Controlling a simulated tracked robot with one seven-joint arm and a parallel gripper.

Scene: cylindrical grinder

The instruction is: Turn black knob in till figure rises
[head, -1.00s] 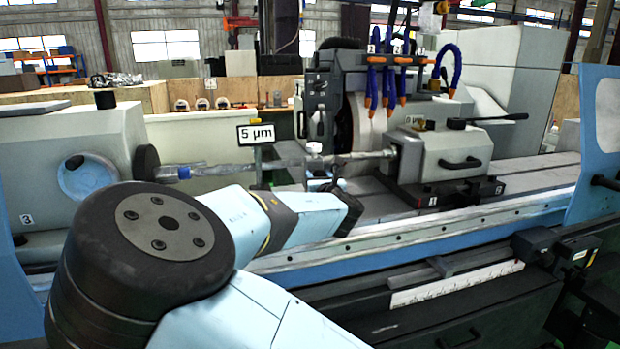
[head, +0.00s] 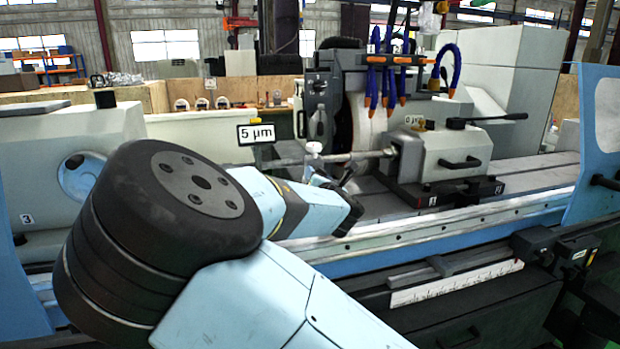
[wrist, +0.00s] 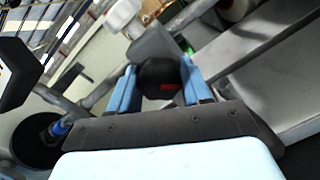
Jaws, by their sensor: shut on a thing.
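A black knob (wrist: 158,78) with a small red mark sits between the two blue fingers of my gripper (wrist: 157,86) in the wrist view, and the gripper is shut on it. In the head view, my gripper (head: 338,177) is at the end of my arm, by the shaft in the middle of the machine. My own wrist hides the knob there. A small sign reading "5 µm" (head: 256,134) stands above the shaft.
The grinding wheel (head: 364,122) and several blue coolant hoses (head: 373,82) with orange tips stand behind the shaft. The block with a lever (head: 438,152) is at the right. My arm covers much of the left workhead.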

